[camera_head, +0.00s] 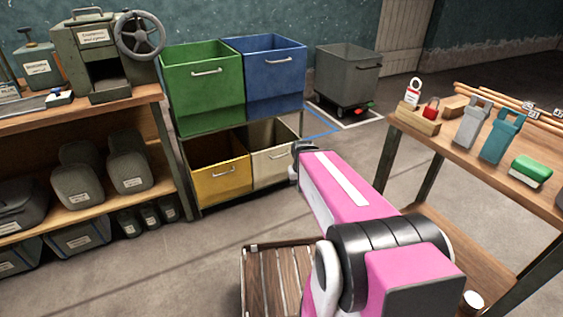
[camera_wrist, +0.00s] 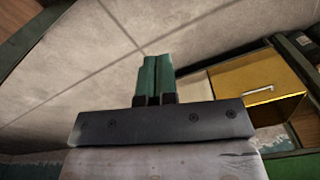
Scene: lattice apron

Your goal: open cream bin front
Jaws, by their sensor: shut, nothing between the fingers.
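The cream bin (camera_head: 270,167) is at the lower right of a rack of four-sided coloured bins, with a pale bar handle on its front. Its right edge is partly hidden by my arm. Its front stands much like the yellow one beside it. A strip of the cream bin (camera_wrist: 195,88) shows in the wrist view, partly behind my fingers. My gripper (camera_wrist: 156,64) has its green fingers together and empty, apart from the bin handle. In the head view the fingers are hidden behind my pink arm.
The yellow bin (camera_head: 218,180) is left of the cream one; the green bin (camera_head: 202,85) and blue bin (camera_head: 265,70) are above. A wooden crate (camera_head: 275,282) stands on the floor near my arm. A workbench (camera_head: 433,133) is at right, shelving (camera_head: 90,208) at left.

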